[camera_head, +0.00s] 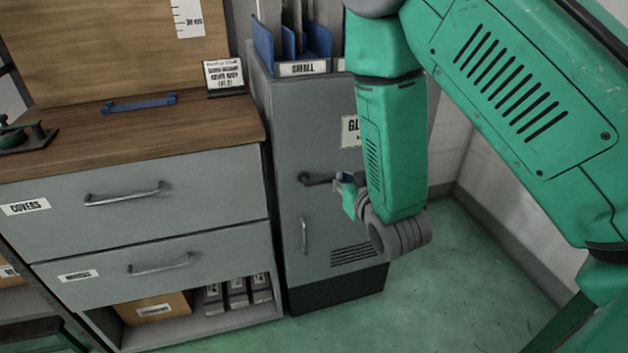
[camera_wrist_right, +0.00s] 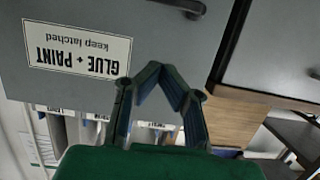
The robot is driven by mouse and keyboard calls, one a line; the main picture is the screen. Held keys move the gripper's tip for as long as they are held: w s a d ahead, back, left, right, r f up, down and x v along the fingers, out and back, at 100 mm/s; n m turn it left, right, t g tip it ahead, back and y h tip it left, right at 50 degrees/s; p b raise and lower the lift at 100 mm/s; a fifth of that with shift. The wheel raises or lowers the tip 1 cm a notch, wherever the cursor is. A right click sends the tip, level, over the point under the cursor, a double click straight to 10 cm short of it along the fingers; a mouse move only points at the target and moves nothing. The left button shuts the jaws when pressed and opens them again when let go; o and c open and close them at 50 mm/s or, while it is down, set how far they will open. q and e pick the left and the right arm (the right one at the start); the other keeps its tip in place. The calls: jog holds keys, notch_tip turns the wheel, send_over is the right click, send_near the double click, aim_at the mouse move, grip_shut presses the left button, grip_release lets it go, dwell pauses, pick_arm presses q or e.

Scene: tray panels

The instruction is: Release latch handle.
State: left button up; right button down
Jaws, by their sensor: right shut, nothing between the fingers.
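The dark latch handle (camera_head: 314,180) lies roughly level on the front of a grey cabinet (camera_head: 345,250). My right gripper (camera_head: 342,182) is beside the handle's right end in the head view. Whether it touches the handle cannot be told there. In the right wrist view the gripper (camera_wrist_right: 168,72) has its fingertips together with nothing between them. The handle (camera_wrist_right: 183,7) shows at the top edge of that view, clear of the fingertips in the picture. The cabinet door looks closed. My left gripper is not in view.
A "GLUE + PAINT keep latched" label (camera_wrist_right: 77,48) is on the door, upside down in the wrist view. A vertical pull handle (camera_head: 304,236) sits lower on the door. A drawer unit (camera_head: 150,215) stands at left. Green floor (camera_head: 450,280) is clear at right.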

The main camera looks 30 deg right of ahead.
jog(key=shift+w+a+r, duration=0.1)
jog(key=shift+a+r, duration=0.1)
jog(key=b+x, duration=0.1)
jog(key=x, duration=0.8)
jog(key=shift+w+d+f+b, duration=0.2)
jog(key=shift+w+b, duration=0.1)
notch_tip(320, 180, down, 2)
jog(key=shift+w+f+b, duration=0.15)
jog(key=shift+f+b, duration=0.1)
jog(key=shift+b, duration=0.15)
jog(key=shift+f, duration=0.7)
